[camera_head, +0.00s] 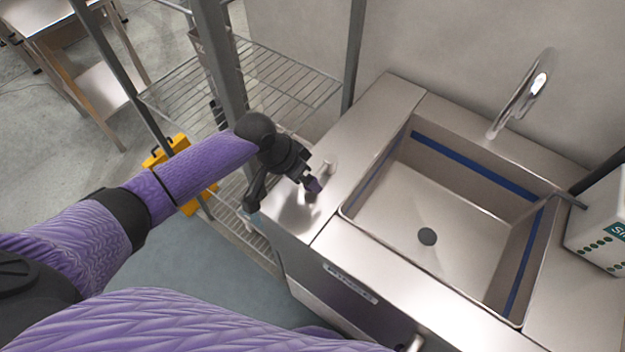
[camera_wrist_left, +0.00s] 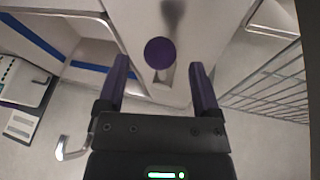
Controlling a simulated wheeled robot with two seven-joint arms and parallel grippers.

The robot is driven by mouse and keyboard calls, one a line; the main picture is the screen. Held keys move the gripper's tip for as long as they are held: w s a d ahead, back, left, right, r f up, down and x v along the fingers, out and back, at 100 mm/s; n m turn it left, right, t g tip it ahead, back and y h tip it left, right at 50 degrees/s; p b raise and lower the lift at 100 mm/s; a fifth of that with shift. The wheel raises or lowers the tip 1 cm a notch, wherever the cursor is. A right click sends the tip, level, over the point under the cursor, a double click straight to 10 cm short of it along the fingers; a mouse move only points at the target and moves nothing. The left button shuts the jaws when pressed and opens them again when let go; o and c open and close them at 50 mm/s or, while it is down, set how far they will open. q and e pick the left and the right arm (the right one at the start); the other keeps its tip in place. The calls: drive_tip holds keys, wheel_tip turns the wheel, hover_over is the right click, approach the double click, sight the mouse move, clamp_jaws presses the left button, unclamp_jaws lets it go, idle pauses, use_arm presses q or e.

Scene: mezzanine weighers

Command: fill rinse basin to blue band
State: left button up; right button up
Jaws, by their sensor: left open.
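The steel rinse basin (camera_head: 440,212) is set in the counter, with a blue band (camera_head: 450,153) along its inner walls and a dark round drain (camera_head: 427,237). I see no water in it. The curved chrome spout (camera_head: 522,92) stands behind it, with no stream showing. A round purple knob (camera_wrist_left: 160,53) lies between and ahead of my open left fingers (camera_wrist_left: 160,72), with a visible gap on both sides. In the head view my left gripper (camera_head: 283,190) is over the counter left of the basin, beside a small chrome fitting (camera_head: 328,168). My right gripper is out of view.
A wire shelf rack (camera_head: 290,85) with grey posts stands left of the counter. A yellow case (camera_head: 195,203) is low beside it. A white box with green dots (camera_head: 600,225) stands right of the basin. The counter strip (camera_head: 375,125) between knob and basin is clear.

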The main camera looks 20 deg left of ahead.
use_arm(q)
drive_tip(key=x, duration=0.2)
drive_tip(key=shift+f, duration=0.25)
clamp_jaws()
idle(0.3)
